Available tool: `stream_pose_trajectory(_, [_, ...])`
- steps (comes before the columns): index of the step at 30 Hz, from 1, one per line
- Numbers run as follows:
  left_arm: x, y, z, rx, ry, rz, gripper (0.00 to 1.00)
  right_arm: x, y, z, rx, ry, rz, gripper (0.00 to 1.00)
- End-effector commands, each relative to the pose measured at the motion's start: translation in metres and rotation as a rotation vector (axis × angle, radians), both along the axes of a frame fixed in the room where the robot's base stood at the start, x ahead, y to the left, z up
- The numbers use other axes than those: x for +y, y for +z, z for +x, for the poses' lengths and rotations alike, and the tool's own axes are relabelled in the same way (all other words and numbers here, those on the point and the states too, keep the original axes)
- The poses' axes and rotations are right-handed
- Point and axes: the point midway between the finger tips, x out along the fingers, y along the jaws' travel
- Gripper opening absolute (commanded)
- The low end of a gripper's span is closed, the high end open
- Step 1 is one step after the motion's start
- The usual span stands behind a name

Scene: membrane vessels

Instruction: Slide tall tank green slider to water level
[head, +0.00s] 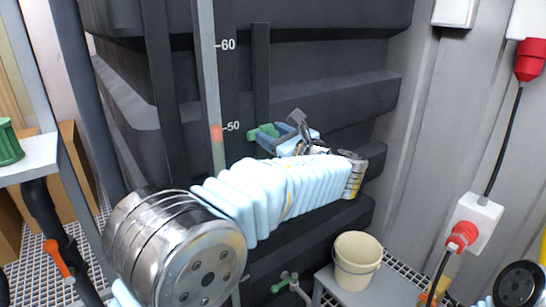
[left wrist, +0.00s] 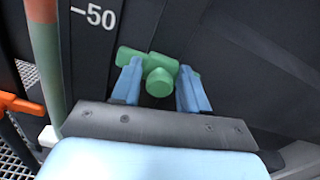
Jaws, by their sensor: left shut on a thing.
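The green slider (head: 258,132) sits on the dark face of the tall tank (head: 330,60), just right of the "50" mark. My left gripper (head: 268,138) is shut on the slider. In the left wrist view the slider's round knob (left wrist: 161,75) is between the two blue fingers, with its green bar behind them. A vertical level tube (head: 206,70) stands left of the slider. It has a short red band (head: 216,134) near "50", green below it and grey above. The left wrist view shows the tube (left wrist: 46,60) turning from red to green.
A cream bucket (head: 357,262) stands on a grey stand at the lower right. A green-handled tap (head: 285,283) is low on the tank. Red plugs and cables hang on the right wall. An orange-handled valve (head: 57,259) is at the left.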

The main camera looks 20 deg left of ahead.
Motion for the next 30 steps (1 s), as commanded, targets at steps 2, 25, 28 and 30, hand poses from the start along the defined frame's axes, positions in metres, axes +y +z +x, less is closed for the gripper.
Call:
stream_pose_trajectory(2, [0.000, 0.012, 0.000, -0.006, -0.001, -0.003, 0.00, 0.000, 0.000, 0.000, 0.000, 0.000, 0.000, 0.43])
stream_pose_trajectory(25, [0.000, 0.027, 0.000, -0.002, -0.001, 0.000, 0.54, 0.000, 0.000, 0.000, 0.000, 0.000, 0.000, 0.43])
stream_pose_trajectory(28, [0.000, 0.027, 0.000, -0.001, -0.001, 0.000, 0.54, 0.000, 0.000, 0.000, 0.000, 0.000, 0.000, 0.43])
stream_pose_trajectory(30, [-0.001, 0.027, 0.000, -0.001, -0.001, 0.000, 0.54, 0.000, 0.000, 0.000, 0.000, 0.000, 0.000, 0.43])
